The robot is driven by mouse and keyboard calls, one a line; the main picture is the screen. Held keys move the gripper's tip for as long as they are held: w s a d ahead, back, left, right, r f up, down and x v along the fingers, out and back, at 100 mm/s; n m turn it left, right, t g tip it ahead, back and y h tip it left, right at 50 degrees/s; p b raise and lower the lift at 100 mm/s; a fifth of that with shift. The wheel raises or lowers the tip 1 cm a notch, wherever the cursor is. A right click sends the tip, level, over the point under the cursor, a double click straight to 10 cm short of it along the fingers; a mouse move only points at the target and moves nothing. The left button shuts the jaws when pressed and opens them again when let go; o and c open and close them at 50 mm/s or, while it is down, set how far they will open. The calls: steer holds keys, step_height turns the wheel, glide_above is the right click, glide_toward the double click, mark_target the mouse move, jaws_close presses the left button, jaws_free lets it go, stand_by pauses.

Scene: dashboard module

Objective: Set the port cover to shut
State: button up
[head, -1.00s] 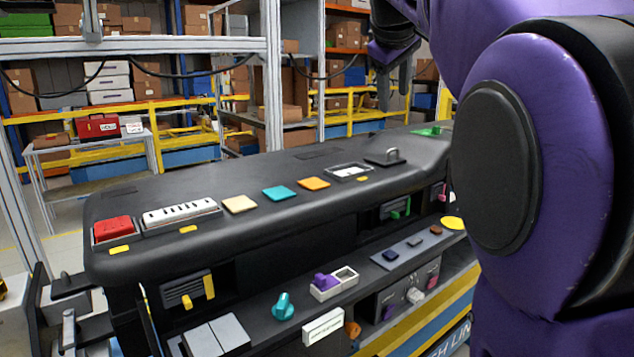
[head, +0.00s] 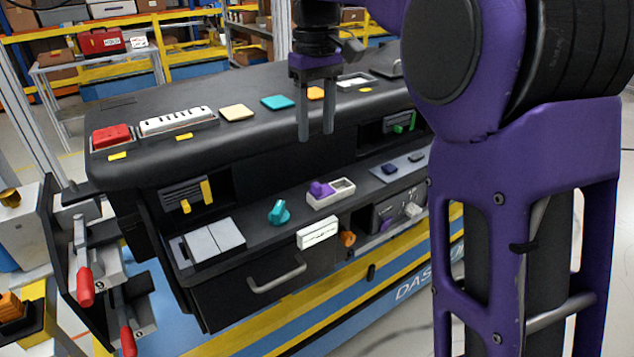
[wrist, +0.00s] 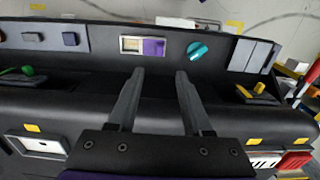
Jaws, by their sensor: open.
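What looks like the port cover is a purple sliding block (head: 321,189) with a raised knob, on the left half of a small white frame (head: 343,186) on the dashboard's lower ledge. The frame's right half shows an uncovered pale recess. In the wrist view the purple block (wrist: 153,47) is at the right end of the frame, with the open recess (wrist: 131,44) at the left. My gripper (head: 315,134) points down in front of the dashboard's upper edge, above the ledge and apart from the cover. Its fingers (wrist: 160,75) are open and empty.
A teal knob (head: 279,212) stands just left of the frame. Grey flaps (head: 215,240) lie farther left, and blue buttons (head: 389,169) lie right. The dashboard's upper deck (head: 240,135) overhangs the ledge behind. A white label block (head: 317,233) sits below the frame.

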mark_target(317, 184)
step_height(317, 184, down, 12)
steer(key=shift+f+b, duration=0.1)
steer(key=shift+b, duration=1.05)
jaws_close()
stand_by(0.6)
